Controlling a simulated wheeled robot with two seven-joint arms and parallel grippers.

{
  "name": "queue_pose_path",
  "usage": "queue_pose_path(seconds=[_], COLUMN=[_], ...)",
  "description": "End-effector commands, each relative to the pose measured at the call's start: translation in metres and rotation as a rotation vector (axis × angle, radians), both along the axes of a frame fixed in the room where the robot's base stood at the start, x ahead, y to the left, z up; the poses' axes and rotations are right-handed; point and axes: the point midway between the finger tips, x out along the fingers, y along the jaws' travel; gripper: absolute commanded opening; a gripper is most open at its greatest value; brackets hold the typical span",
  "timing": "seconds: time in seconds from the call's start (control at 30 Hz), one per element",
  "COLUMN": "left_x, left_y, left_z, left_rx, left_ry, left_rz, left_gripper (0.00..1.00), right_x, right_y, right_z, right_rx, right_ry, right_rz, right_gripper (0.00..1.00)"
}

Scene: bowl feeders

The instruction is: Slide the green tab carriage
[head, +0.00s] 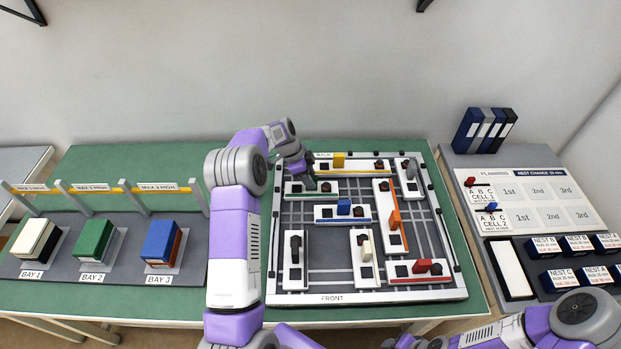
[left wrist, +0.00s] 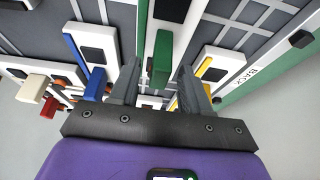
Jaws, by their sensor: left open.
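The green tab carriage (head: 302,192) is a white plate with a green edge, lying left to right near the back left of the framed board (head: 400,293). My left gripper (head: 309,181) is over it and hides most of its tab in the head view. In the left wrist view, the upright green tab (left wrist: 160,62) stands between the two open fingers of my left gripper (left wrist: 158,85), with a gap visible on each side. Whether a finger touches it is hard to tell. My right arm shows at the bottom right of the head view, its gripper out of view.
A yellow-tab carriage (head: 339,160) lies just behind, and a blue-tab carriage (head: 344,209) just in front. An orange-tab carriage (head: 394,219) stands to the right. Cream (head: 366,245), black (head: 295,247) and red (head: 422,266) tabs are nearer the front. Coloured blocks stand in bays at left.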

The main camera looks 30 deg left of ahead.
Motion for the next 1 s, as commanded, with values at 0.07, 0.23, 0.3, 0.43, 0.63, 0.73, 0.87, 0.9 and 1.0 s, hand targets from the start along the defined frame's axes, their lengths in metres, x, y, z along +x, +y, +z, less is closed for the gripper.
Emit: queue_pose_path(seconds=[0.07,0.23,0.3,0.43,0.63,0.73,0.87,0.9,1.0], left_x=[0.0013,0.0024,0.0025,0.0024,0.0023,0.0022,0.0022,0.0022,0.0023], left_y=[-0.0024,-0.0038,-0.0038,-0.0037,-0.0036,-0.0036,-0.0036,-0.0036,-0.0035], left_z=[-0.0063,-0.0101,-0.0101,-0.0101,-0.0100,-0.0100,-0.0099,-0.0099,-0.0102], left_rx=[0.000,0.000,0.000,0.000,0.000,0.000,0.000,0.000,-0.001], left_ry=[0.000,-0.001,-0.001,-0.001,-0.001,-0.001,-0.001,-0.001,-0.001], left_rz=[-0.001,0.000,0.000,0.000,0.000,0.000,0.000,0.000,0.004], left_gripper=[0.47,0.47,0.47,0.42,0.12,0.00,0.00,0.00,0.00], right_x=[0.0002,0.0001,0.0001,0.0001,0.0001,0.0001,0.0001,0.0001,0.0000], right_y=[0.0000,0.0000,0.0000,0.0001,0.0001,0.0001,0.0001,0.0001,0.0000], right_z=[-0.0003,-0.0004,-0.0004,-0.0005,-0.0005,-0.0005,-0.0005,-0.0005,-0.0016], right_rx=[0.000,0.000,0.000,0.000,0.000,0.000,0.000,0.000,0.000], right_ry=[0.000,0.000,0.000,0.000,0.000,0.000,0.000,0.000,0.000], right_rz=[0.000,0.000,0.000,0.000,0.000,0.000,0.000,0.000,0.000], right_gripper=[0.43,0.43,0.43,0.43,0.43,0.43,0.43,0.43,0.43])
